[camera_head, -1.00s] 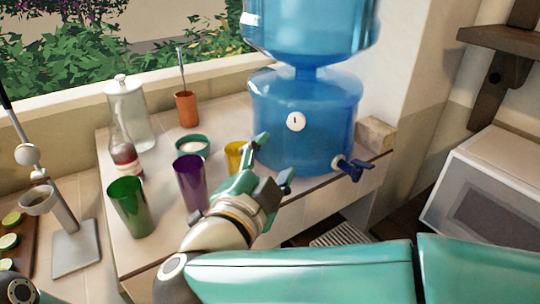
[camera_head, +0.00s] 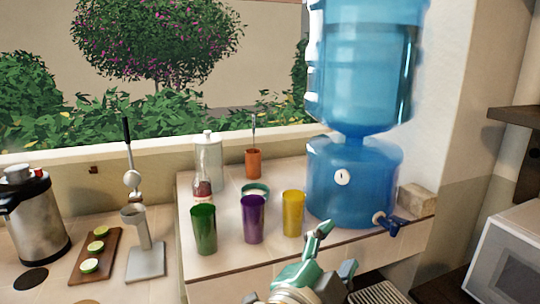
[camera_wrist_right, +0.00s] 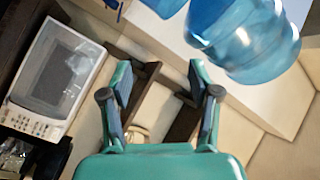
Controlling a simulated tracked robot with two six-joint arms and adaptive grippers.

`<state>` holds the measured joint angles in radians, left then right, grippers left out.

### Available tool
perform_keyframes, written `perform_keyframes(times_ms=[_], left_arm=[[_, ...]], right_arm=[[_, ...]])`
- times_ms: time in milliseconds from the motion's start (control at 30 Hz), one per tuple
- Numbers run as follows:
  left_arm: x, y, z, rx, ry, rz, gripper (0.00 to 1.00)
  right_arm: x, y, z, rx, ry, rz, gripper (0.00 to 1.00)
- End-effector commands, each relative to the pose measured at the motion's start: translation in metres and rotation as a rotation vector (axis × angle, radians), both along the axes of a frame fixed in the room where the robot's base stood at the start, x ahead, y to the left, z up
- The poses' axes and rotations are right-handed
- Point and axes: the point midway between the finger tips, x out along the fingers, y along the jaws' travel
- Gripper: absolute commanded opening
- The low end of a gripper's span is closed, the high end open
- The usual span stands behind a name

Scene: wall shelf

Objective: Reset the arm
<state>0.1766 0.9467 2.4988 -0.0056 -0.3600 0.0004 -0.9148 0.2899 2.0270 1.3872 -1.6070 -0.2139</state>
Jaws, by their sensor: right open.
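My right gripper (camera_head: 322,262) is at the bottom of the head view, in front of the counter edge and below the yellow cup (camera_head: 293,213). In the right wrist view the gripper (camera_wrist_right: 160,85) has its two green fingers spread apart with nothing between them. The yellow, purple (camera_head: 253,219) and green (camera_head: 203,229) cups stand upright in a row on the tiled counter (camera_head: 225,262), apart from the gripper. My left gripper does not show.
A blue water dispenser (camera_head: 350,185) with a tap (camera_head: 392,222) stands behind the gripper to the right. A microwave (camera_head: 508,262) is at the far right. A juicer (camera_head: 145,255), a cutting board with limes (camera_head: 97,255) and a metal urn (camera_head: 38,220) stand left. A shelf (camera_head: 515,115) juts from the wall.

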Motion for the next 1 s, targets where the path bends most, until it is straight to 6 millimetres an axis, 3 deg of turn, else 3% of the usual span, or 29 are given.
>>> perform_keyframes(times_ms=[67,267,467,567,667,767,800,867,1000], left_arm=[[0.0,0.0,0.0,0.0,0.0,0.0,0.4],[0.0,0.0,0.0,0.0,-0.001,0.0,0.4],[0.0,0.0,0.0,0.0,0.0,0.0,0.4],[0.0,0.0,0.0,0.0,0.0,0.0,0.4],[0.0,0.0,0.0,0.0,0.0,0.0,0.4],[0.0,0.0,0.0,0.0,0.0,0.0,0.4],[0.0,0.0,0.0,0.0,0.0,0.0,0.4],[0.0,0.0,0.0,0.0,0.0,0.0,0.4],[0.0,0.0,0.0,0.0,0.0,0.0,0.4]], right_arm=[[0.0,0.0,0.0,-0.001,0.0,0.001,0.62],[0.037,0.006,-0.035,-0.088,0.042,0.084,0.62],[0.07,0.01,-0.083,-0.17,0.116,0.191,0.62],[0.086,0.01,-0.117,-0.211,0.175,0.257,0.62],[0.1,0.009,-0.161,-0.25,0.257,0.338,0.62],[0.107,0.004,-0.221,-0.282,0.378,0.443,0.62],[0.107,0.001,-0.251,-0.29,0.442,0.493,0.62],[0.101,-0.004,-0.297,-0.293,0.541,0.57,0.62],[0.063,-0.015,-0.397,-0.257,0.783,0.755,0.62]])
